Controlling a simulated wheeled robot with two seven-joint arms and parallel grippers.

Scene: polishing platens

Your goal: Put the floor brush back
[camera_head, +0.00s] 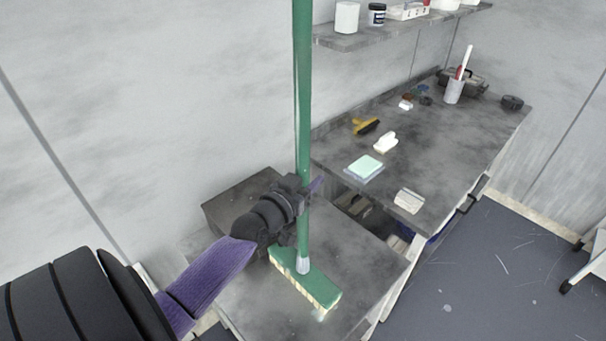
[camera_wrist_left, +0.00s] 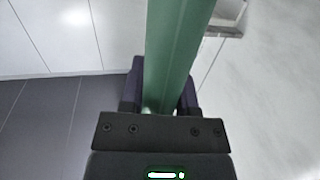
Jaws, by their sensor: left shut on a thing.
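The floor brush (camera_head: 304,120) has a long green handle standing upright and a green head with pale bristles. Its head (camera_head: 308,283) is over the low grey bench top in the head view; I cannot tell whether the bristles touch it. My left gripper (camera_head: 309,187) is shut on the handle a little above the head. In the left wrist view the handle (camera_wrist_left: 176,50) runs up between the fingers of my left gripper (camera_wrist_left: 162,90). The top of the handle is cut off by the picture. My right gripper is not in view.
A grey block (camera_head: 235,200) stands behind my left gripper on the low bench (camera_head: 365,262). A workbench (camera_head: 440,135) to the right holds a yellow-handled tool (camera_head: 366,126), a green pad (camera_head: 364,167) and a cup (camera_head: 454,90). A wall shelf (camera_head: 400,27) hangs above. Open floor (camera_head: 480,280) lies right.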

